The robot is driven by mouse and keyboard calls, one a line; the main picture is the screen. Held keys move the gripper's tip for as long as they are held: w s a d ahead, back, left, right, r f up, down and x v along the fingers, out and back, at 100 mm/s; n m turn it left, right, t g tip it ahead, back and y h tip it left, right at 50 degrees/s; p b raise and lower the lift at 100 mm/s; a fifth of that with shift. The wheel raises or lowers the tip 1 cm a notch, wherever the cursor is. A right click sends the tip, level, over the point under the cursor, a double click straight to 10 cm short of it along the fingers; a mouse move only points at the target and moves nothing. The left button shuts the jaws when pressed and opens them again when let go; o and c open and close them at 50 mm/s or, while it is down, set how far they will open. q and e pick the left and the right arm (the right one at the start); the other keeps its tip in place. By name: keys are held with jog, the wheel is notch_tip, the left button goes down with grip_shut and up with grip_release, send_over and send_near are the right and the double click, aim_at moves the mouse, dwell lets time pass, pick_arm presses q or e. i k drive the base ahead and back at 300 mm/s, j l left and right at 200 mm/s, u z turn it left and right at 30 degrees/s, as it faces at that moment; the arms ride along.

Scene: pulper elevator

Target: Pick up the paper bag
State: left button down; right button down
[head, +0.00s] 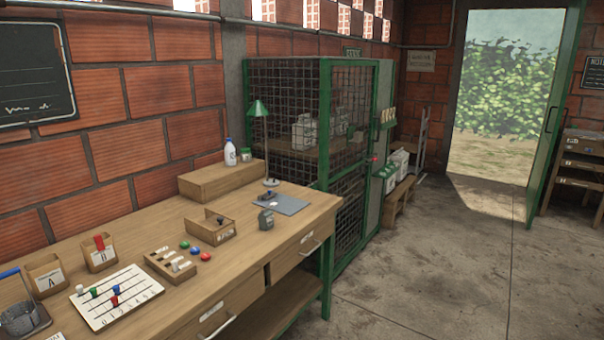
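I cannot clearly make out a paper bag. Several pale, bag-like packages (304,131) stand on a shelf inside the green wire cage, seen blurred through its mesh. More white packages (399,160) sit beyond the cage, by a low wooden bench, too small to tell what they are. Neither of my grippers shows in the head view.
A wooden workbench (140,235) runs along the brick wall, with a white pegboard (115,297), small wooden boxes, a green lamp (259,108) and a bottle (230,153). The green cage (325,180) stands behind it. Concrete floor (440,270) is clear toward the open doorway.

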aim_at(47, 274)
jog(key=u, duration=1.45)
